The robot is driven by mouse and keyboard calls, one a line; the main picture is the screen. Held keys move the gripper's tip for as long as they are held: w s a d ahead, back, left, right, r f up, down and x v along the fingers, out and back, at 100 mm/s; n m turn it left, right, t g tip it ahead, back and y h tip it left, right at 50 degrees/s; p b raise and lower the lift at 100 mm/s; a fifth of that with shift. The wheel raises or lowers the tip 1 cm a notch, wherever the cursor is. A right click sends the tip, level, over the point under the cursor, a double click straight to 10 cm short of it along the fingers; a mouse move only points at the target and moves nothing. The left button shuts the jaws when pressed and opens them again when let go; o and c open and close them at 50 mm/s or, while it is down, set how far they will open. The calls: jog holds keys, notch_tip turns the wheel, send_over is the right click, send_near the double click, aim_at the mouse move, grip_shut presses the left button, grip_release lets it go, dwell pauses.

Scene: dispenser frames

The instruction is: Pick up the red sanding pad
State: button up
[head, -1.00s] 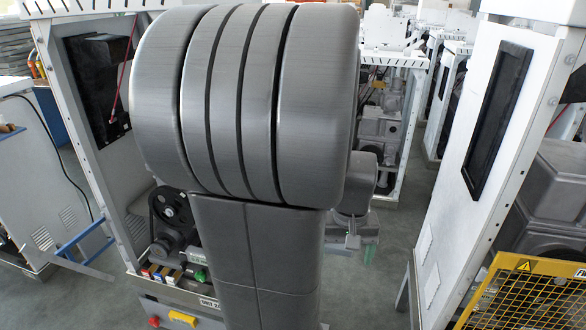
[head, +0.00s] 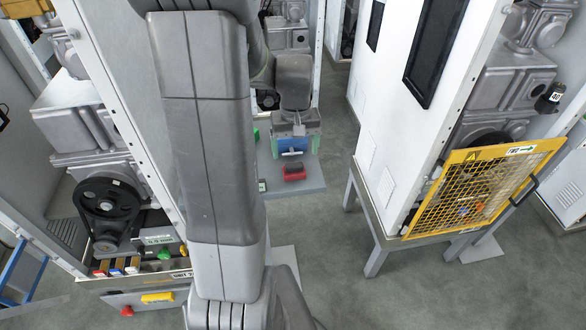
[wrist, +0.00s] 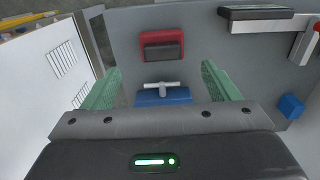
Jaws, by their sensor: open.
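The red sanding pad (head: 294,174) lies on a grey shelf (head: 310,187) in the head view, just in front of my gripper (head: 296,152). In the wrist view the red pad (wrist: 174,38) shows a dark grey block-like part and lies ahead of the fingertips, near the middle. My gripper (wrist: 161,68) is open, with its two green fingers apart and nothing clamped between them. A blue piece with a silver T-shaped handle (wrist: 163,95) shows between the fingers, nearer to the palm; its lower part is hidden by my gripper.
In the wrist view, a dark bar on a pale bracket (wrist: 262,22) is at upper right and a small blue block (wrist: 291,107) at right. A white panel (wrist: 45,62) stands at left. In the head view, a yellow mesh guard (head: 480,190) fronts the right machine.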

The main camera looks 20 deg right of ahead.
aim_at(294, 164)
jog(key=shift+s+a+f+p, duration=0.1)
jog(key=shift+f+p, duration=0.2)
jog(key=shift+f, duration=1.35)
jog(key=shift+s+a+f+p, duration=0.1)
jog(key=shift+f+p, duration=0.15)
jog(key=shift+f, duration=1.4)
jog(key=c, duration=1.1)
jog(key=shift+r, duration=0.15)
notch_tip(294, 164, up, 10)
jog(key=shift+f+b, duration=0.1)
jog(key=shift+b, duration=0.35)
